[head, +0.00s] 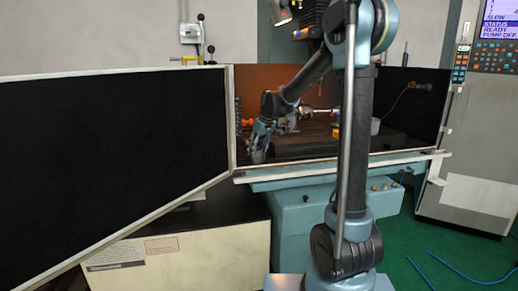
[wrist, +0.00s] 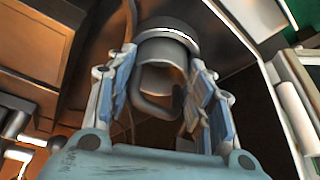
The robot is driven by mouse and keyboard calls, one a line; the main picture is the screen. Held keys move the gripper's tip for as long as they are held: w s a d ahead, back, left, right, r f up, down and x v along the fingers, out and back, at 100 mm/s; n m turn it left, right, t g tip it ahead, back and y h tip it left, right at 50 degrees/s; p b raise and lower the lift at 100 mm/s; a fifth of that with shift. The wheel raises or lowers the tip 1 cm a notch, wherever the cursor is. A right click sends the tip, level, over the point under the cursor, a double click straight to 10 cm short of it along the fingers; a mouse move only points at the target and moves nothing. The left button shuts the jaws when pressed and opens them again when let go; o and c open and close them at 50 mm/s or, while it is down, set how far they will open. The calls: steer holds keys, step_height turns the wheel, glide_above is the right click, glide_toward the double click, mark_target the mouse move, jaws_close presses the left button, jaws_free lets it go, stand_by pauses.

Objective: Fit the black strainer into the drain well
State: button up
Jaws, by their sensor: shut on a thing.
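My gripper (wrist: 160,97) is shut on a dark grey, round-bodied thing with a curved loop handle, which I take to be the black strainer (wrist: 163,50). Its body, with a pale band around it, lies beyond the fingertips in the wrist view, and the loop hangs between the blue finger pads. In the head view my gripper (head: 259,143) is low inside the machine enclosure, at its left end. The strainer is too small and dark to make out clearly there. I cannot pick out the drain well for certain in either view; it may be hidden beyond the strainer.
A large black panel with a pale frame (head: 232,120) stands at the left of the enclosure opening. The machine's front ledge (head: 300,172) runs below the gripper. In the wrist view, brown and dark surfaces (wrist: 35,40) surround the gripper closely.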

steer(key=o, duration=1.1)
steer(key=shift+o, duration=0.2)
steer(key=shift+r, duration=0.1)
steer(key=v, duration=1.1)
steer(key=shift+s+d+r, duration=0.15)
steer(key=shift+d+r, duration=0.05)
steer(key=shift+r, duration=0.1)
